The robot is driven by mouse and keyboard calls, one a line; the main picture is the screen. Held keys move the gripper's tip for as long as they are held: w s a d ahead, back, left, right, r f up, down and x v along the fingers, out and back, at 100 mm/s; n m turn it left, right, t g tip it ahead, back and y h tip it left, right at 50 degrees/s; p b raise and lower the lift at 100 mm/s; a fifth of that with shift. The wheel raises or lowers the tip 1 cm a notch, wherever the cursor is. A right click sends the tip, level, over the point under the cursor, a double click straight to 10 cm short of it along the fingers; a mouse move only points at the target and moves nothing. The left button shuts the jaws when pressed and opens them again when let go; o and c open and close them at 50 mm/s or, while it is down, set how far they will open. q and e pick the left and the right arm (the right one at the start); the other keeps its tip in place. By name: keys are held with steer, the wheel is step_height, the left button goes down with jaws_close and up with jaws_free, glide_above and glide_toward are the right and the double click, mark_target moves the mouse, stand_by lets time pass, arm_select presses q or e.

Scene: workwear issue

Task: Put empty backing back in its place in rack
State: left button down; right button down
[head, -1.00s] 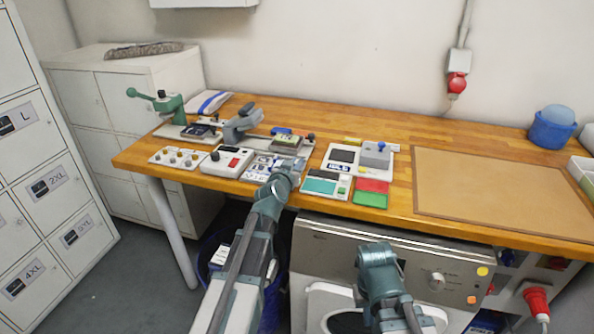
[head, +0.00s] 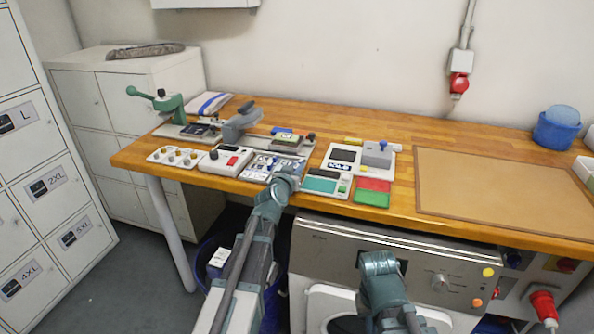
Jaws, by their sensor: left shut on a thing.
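My left gripper (head: 288,166) is low over the front edge of the bench, at the blue-and-white rack (head: 255,167). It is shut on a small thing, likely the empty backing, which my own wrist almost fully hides. I cannot tell whether the backing touches the rack. My right arm hangs in front of the steel machine, with its wrist (head: 380,265) in view; its fingertips are not clear.
Left of the rack are a white device with a red button (head: 225,161), a knob panel (head: 175,155) and a green lever press (head: 165,104). To the right are a teal-pad tray (head: 325,184), red and green pads (head: 373,191) and a clear brown mat (head: 500,190).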

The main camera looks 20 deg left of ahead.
arm_select(q)
steer(key=shift+s+f, duration=0.1)
steer(key=shift+f, duration=0.4)
steer(key=c, duration=0.9)
jaws_free()
steer(key=shift+r, duration=0.35)
steer(key=s+p, duration=0.1)
steer(key=s, duration=0.2)
steer(key=s+r+p, duration=0.1)
steer(key=s, duration=0.3)
steer(key=s+r, duration=0.1)
steer(key=s, duration=0.3)
steer(key=shift+s+a+r+p, duration=0.15)
steer(key=shift+s+a+p, duration=0.1)
steer(key=shift+p, duration=0.15)
